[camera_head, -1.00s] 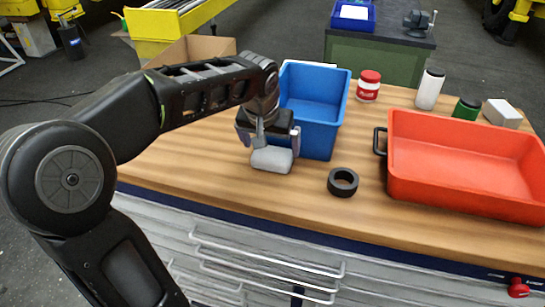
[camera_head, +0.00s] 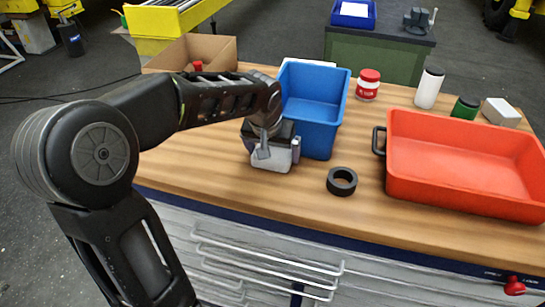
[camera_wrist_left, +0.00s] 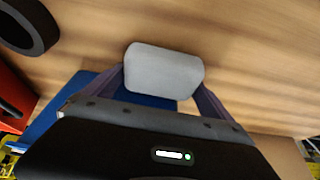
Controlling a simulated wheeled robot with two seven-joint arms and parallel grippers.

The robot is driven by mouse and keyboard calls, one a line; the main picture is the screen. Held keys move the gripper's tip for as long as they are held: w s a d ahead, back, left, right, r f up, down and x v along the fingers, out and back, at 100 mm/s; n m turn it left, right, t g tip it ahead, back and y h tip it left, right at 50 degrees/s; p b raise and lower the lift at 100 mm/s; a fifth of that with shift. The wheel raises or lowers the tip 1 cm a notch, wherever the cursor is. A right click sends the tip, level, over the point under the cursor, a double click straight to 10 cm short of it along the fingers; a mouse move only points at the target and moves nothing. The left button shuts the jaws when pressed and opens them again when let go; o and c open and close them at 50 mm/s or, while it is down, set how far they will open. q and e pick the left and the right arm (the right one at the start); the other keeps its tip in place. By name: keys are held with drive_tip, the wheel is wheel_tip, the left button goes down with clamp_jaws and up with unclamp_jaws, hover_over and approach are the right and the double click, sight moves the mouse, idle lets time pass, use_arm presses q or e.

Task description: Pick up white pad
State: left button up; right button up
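The white pad (camera_head: 270,166), a small light block with rounded edges, sits on the wooden worktop in front of the blue bin. My left gripper (camera_head: 278,154) is low over it, pointing down. In the left wrist view the pad (camera_wrist_left: 163,75) is between the two spread fingers (camera_wrist_left: 163,84), one at each side. I cannot tell whether the fingers touch it. In the head view the gripper hides the pad's upper part. My right gripper is not in view.
The blue bin (camera_head: 318,107) stands close behind the left gripper. A black ring (camera_head: 341,182) lies to the right, then a red tray (camera_head: 465,178). A cardboard box (camera_head: 215,52), a red-and-white jar (camera_head: 368,85) and a white bottle (camera_head: 429,88) stand farther back.

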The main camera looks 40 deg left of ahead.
sight(272, 149)
use_arm(q)
drive_tip(key=c, duration=1.1)
drive_tip(key=shift+r, duration=0.2)
wheel_tip(272, 149, up, 18)
drive_tip(key=shift+f+b, duration=0.15)
drive_tip(key=shift+b, duration=0.4)
drive_tip(key=shift+a, duration=0.1)
